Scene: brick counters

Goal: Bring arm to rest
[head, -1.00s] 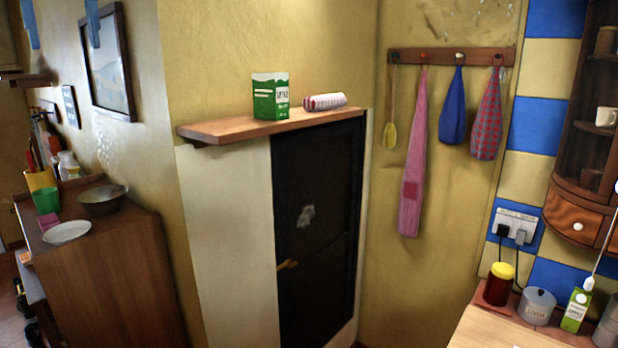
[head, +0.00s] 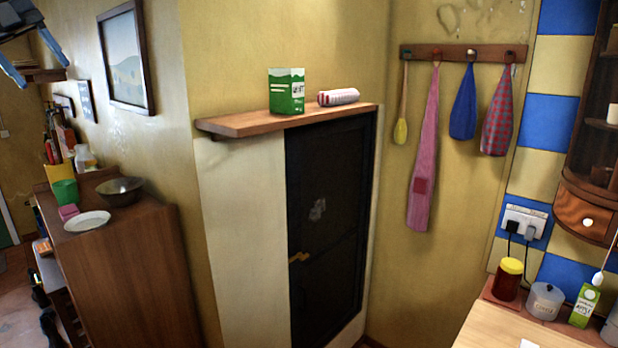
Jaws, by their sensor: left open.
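My left gripper (head: 43,73) shows in the top left corner of the head view. Its two blue fingers are spread wide apart with nothing between them, and they point down and to the right. Part of its dark body shows at the picture's edge. It is in the air, in front of the far wall and a small wall shelf in the picture. My right gripper and arm are not in view.
A wooden cabinet (head: 125,270) at left bears a bowl (head: 120,192), a white plate (head: 87,222) and a green cup (head: 65,192). A wall shelf (head: 240,125) holds a green box (head: 287,92). A counter (head: 490,330) with jars is at lower right.

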